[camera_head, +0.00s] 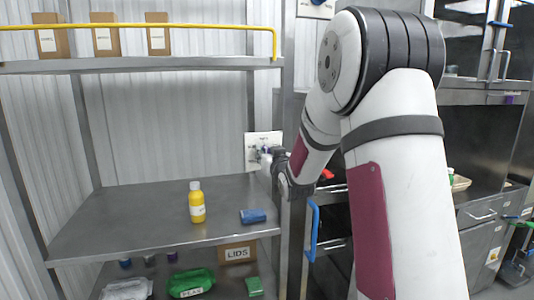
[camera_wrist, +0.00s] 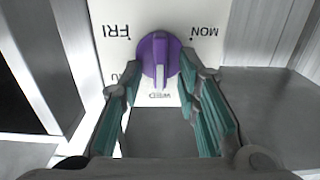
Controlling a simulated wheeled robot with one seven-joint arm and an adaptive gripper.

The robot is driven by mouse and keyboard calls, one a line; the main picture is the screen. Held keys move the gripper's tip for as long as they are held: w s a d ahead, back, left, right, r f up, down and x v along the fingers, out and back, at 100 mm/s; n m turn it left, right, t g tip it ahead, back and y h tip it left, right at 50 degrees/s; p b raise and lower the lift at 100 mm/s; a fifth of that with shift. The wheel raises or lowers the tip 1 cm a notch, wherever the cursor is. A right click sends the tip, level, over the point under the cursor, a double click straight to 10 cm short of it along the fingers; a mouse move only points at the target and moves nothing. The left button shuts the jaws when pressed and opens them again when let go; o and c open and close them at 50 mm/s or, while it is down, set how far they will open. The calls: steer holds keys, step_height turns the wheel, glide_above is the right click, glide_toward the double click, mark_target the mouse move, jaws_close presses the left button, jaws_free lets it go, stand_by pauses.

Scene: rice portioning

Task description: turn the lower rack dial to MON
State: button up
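The lower rack dial is a purple knob (camera_wrist: 160,55) on a white panel (camera_wrist: 115,60) in the wrist view. The panel reads FRI at left, MON at right, WED below and a partly hidden label at lower left. The knob's white mark points down toward WED. My gripper (camera_wrist: 160,72) has its teal-padded fingers on either side of the knob, spread apart; I cannot tell if they touch it. In the head view the panel (camera_head: 251,142) is on the rack's right post, with my gripper (camera_head: 268,157) in front of it, hiding most of the knob.
The rack shelf (camera_head: 130,215) holds a yellow bottle (camera_head: 197,204) and a blue packet (camera_head: 253,216) near the dial. Below are a LIDS box (camera_head: 238,253) and green bags (camera_head: 190,283). Another white panel (camera_head: 315,8) is higher up. A blue handle (camera_head: 312,232) stands at right.

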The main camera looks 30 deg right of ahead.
steer(key=shift+w, duration=0.1)
jaws_close()
steer(key=shift+n+b, duration=0.3)
steer(key=n+b, duration=0.7)
steer(key=b, duration=0.2)
steer(key=f+n+b, duration=0.1)
steer(key=n+b, duration=0.7)
steer(key=b, duration=0.1)
steer(key=a+f+n+b, duration=0.1)
steer(key=n+b, duration=0.7)
steer(key=b, duration=0.1)
steer(key=shift+w, duration=0.15)
steer(key=shift+n, duration=0.3)
